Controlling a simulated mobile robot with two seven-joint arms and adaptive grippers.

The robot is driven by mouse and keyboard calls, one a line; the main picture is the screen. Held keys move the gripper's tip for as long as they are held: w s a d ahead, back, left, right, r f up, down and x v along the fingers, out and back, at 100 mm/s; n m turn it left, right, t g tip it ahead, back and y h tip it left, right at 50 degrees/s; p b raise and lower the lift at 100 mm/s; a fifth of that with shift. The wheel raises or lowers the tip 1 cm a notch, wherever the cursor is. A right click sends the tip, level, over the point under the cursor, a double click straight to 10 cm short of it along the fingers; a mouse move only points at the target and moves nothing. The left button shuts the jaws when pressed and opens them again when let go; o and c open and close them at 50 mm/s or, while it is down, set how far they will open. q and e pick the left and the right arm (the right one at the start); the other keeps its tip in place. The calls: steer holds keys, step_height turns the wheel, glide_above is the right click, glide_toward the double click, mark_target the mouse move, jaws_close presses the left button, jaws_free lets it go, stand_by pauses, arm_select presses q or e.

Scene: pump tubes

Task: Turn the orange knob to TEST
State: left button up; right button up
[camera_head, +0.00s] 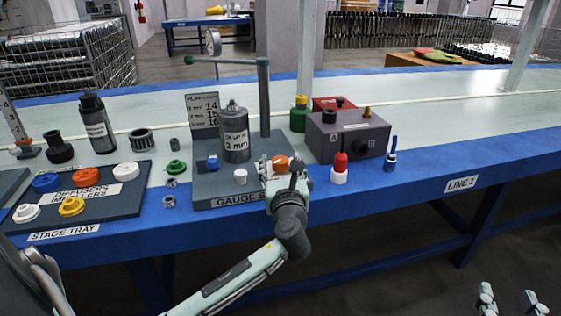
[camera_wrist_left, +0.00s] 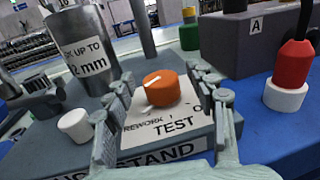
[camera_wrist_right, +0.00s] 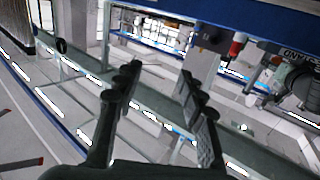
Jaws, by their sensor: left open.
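The orange knob (camera_head: 281,162) sits on the front right of the gauge stand (camera_head: 212,190). In the left wrist view the knob (camera_wrist_left: 165,92) has a white mark on top, towards its left side. Its white plate (camera_wrist_left: 165,126) reads REWORK and TEST, with TEST on the near side. My left gripper (camera_wrist_left: 158,76) is open, with one finger on each side of the knob; I see gaps between fingers and knob. In the head view my left gripper (camera_head: 281,174) partly hides the knob. My right gripper (camera_head: 508,298) is open and empty, low at the right.
On the stand are a 2 mm cylinder (camera_head: 235,140), a white cap (camera_head: 240,176) and a post with a green-ended arm (camera_head: 264,100). A grey box (camera_head: 347,138) and a red-and-white bottle (camera_head: 339,170) stand to the right. The stage tray (camera_head: 122,205) is at the left.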

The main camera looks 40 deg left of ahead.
arm_select(q)
steer(key=shift+w+a, duration=0.5)
steer(key=shift+w, duration=0.05)
arm_select(e)
steer(key=shift+a+r+t, duration=0.2)
steer(key=shift+r+t, duration=0.1)
steer(key=shift+r, duration=0.1)
